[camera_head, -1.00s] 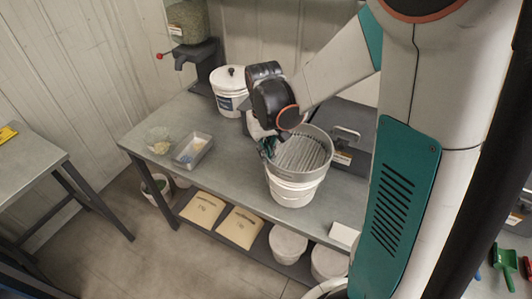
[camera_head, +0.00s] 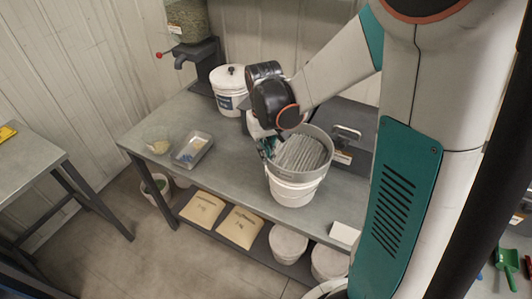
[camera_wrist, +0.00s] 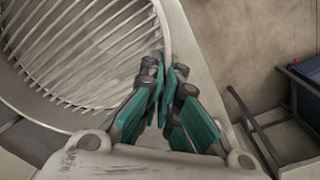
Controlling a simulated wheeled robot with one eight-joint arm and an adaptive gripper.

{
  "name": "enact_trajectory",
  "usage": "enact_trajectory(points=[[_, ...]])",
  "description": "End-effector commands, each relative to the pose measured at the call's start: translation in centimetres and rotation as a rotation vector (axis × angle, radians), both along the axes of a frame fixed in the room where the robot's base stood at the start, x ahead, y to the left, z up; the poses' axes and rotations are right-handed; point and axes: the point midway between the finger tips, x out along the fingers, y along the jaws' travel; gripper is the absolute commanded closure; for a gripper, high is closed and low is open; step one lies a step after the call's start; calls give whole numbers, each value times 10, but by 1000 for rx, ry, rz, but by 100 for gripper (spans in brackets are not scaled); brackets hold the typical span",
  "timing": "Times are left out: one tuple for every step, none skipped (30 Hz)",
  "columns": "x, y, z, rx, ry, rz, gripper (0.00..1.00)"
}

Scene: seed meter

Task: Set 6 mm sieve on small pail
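The sieve (camera_head: 318,168) is a round grey ring with parallel slats across its floor. In the head view it is at the top of the small white pail (camera_head: 293,193) on the bench, roughly level. I cannot tell whether it rests fully on the pail's rim. My gripper (camera_wrist: 166,73), with teal fingers, is at the sieve's left side in the head view. In the wrist view its fingers are close together on either side of the sieve's wall (camera_wrist: 178,35), pinching it. The slats fill the wrist view's upper left. My wrist partly hides the sieve in the head view.
On the bench (camera_head: 240,165), a lidded white bucket (camera_head: 229,89) stands behind left, a clear bowl (camera_head: 157,141) and metal tray (camera_head: 192,151) lie left, and a dark grey case (camera_head: 345,135) is behind right. The lower shelf holds bags (camera_head: 240,226) and lidded pails (camera_head: 288,243).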

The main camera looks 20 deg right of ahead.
Motion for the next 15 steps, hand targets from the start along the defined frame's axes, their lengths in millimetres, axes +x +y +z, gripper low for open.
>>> enact_trajectory(points=[[0, 0, -1, 0, 0, 0, 100], [0, 0, -1, 0, 0, 0, 100], [0, 0, -1, 0, 0, 0, 100], [0, 0, -1, 0, 0, 0, 100], [0, 0, -1, 0, 0, 0, 100], [0, 0, -1, 0, 0, 0, 100], [0, 0, -1, 0, 0, 0, 100], [0, 0, -1, 0, 0, 0, 100], [0, 0, -1, 0, 0, 0, 100], [0, 0, -1, 0, 0, 0, 100], [0, 0, -1, 0, 0, 0, 100], [0, 0, -1, 0, 0, 0, 96], [0, 0, -1, 0, 0, 0, 89], [0, 0, -1, 0, 0, 0, 82], [0, 0, -1, 0, 0, 0, 73]])
